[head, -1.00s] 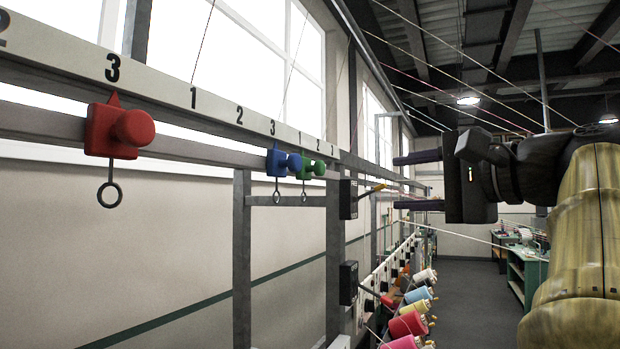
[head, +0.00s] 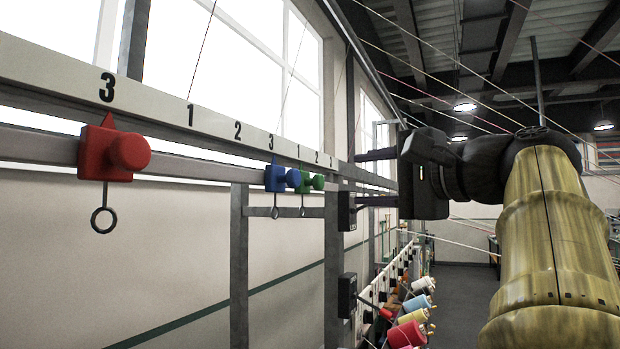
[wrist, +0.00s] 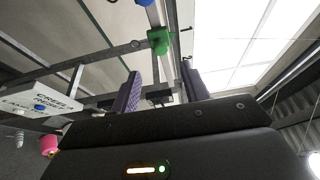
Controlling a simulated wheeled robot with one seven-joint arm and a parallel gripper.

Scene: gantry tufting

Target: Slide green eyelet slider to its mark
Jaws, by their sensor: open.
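The green eyelet slider (head: 311,181) sits on the rail at the far end of the row, with its pointer just right of the "1" on the number strip. In the wrist view the green slider (wrist: 159,41) is ahead of my gripper, near the line between the fingers. My gripper (head: 372,177) is open, its two fingers pointing left toward the rail, right of the slider and apart from it. It also shows in the wrist view (wrist: 163,88), with nothing between the fingers.
A blue slider (head: 280,178) sits just left of the green one, and a red slider (head: 112,153) is nearer on the left. The number strip (head: 160,100) runs above the rail. Dark boxes (head: 347,212) on a post and yarn cones (head: 410,318) are below my gripper.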

